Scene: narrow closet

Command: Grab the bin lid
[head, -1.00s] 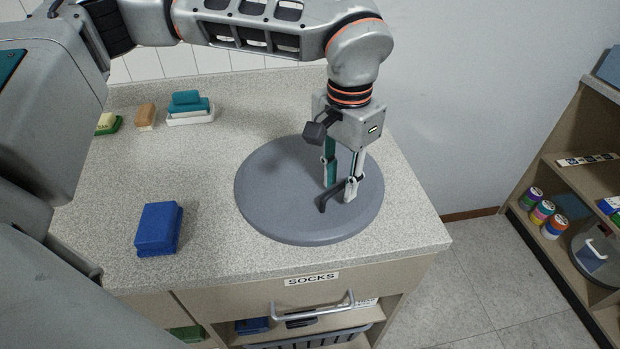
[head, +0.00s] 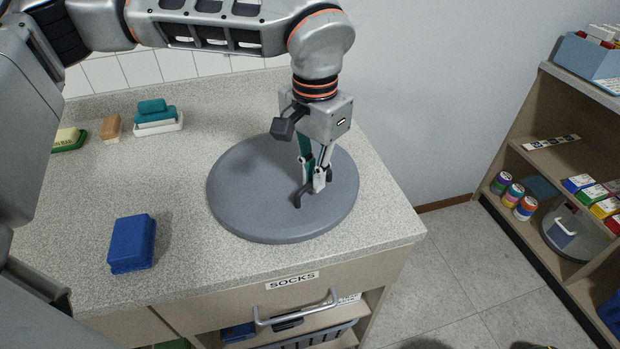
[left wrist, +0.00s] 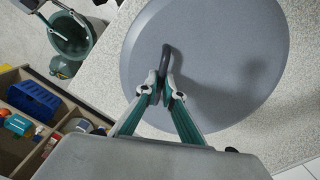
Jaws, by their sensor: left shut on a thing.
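The bin lid (head: 250,205) is a round grey-blue disc with a dark handle across its middle. In the head view it lies flat on, or just above, the speckled counter near its right end; I cannot tell if there is a gap. My left gripper (head: 313,185) points down over it and is shut on the lid's dark handle (head: 299,200). In the left wrist view the two fingertips (left wrist: 160,92) pinch the handle (left wrist: 165,62), and the lid (left wrist: 215,60) fills the upper right.
A blue block (head: 132,243) sits on the counter (head: 190,240) left of the lid. Soap bars and a sponge (head: 155,115) stand at the back left. A drawer labelled SOCKS (head: 292,281) is below. A shelf (head: 545,165) stands at right. A green bin (left wrist: 72,38) shows in the wrist view.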

